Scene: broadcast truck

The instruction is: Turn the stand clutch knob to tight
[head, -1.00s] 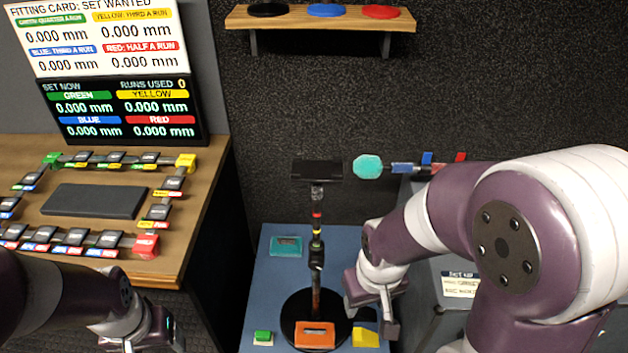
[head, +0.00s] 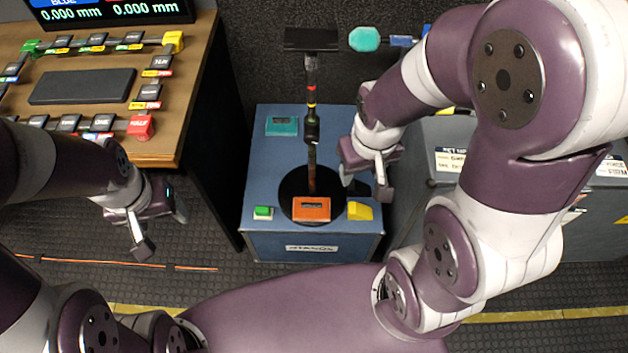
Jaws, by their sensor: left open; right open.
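The stand (head: 312,165) is a dark upright pole on a round black base, topped by a flat black plate (head: 312,39). Red and yellow bands ring the pole, and a black collar (head: 312,130) sits about midway up it. I cannot tell which part is the clutch knob or how it is set. My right gripper (head: 369,188) is open and empty, just right of the pole and above the base's right side. My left gripper (head: 162,231) is open and empty, low at the left, well away from the stand, over the floor.
The stand is on a blue case (head: 262,165) with teal (head: 282,126), green (head: 263,212), orange (head: 311,209) and yellow (head: 359,211) blocks. A wooden desk (head: 185,105) is at left. A grey case (head: 440,130) is at right. Floor shows between desk and blue case.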

